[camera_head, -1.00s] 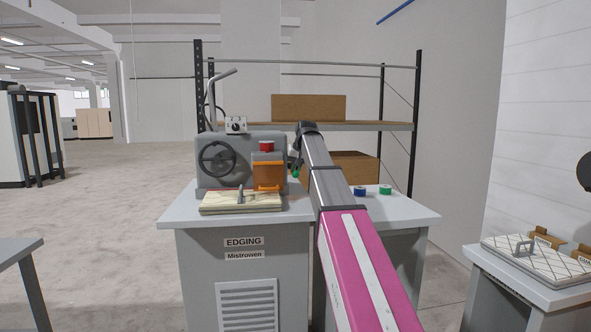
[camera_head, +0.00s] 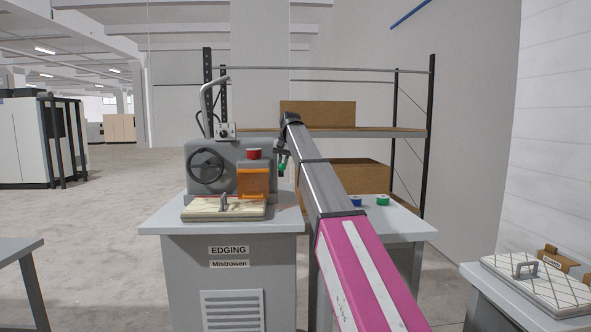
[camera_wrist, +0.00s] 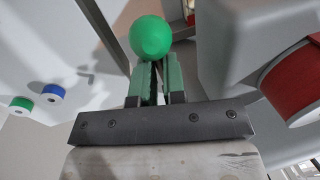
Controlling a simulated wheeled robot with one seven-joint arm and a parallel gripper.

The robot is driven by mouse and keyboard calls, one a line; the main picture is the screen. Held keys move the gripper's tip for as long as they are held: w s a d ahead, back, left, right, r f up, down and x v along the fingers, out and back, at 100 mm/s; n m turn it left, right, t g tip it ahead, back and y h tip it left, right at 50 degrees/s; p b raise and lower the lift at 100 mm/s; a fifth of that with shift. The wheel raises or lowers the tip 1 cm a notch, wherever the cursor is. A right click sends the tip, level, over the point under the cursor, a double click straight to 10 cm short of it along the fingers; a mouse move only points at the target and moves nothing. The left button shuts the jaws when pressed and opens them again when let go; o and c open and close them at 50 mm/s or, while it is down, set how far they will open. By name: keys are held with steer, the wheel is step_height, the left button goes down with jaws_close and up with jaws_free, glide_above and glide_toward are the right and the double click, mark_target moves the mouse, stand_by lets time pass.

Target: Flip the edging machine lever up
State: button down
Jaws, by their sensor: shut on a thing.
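The edging machine (camera_head: 228,156) is a grey block with a handwheel, on a grey cabinet labelled EDGING. Its lever shows as a green ball knob (camera_wrist: 151,37) in the wrist view, right at my fingertips. My gripper (camera_wrist: 158,75) has green finger pads shut at the knob's lower side, on the lever just behind it; the lever's shaft is mostly hidden. In the head view my gripper (camera_head: 281,165) is at the machine's right side, small and partly hidden by my arm.
A red cap (camera_head: 254,154) and an orange guard (camera_head: 254,183) are at the machine's front right. Blue (camera_head: 355,201) and green (camera_head: 383,200) spools stand on the table to the right. A shelf rack (camera_head: 400,132) stands behind.

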steer(key=shift+r, duration=0.1)
steer(key=c, duration=1.2)
jaws_free()
steer(key=shift+w+r, duration=0.1)
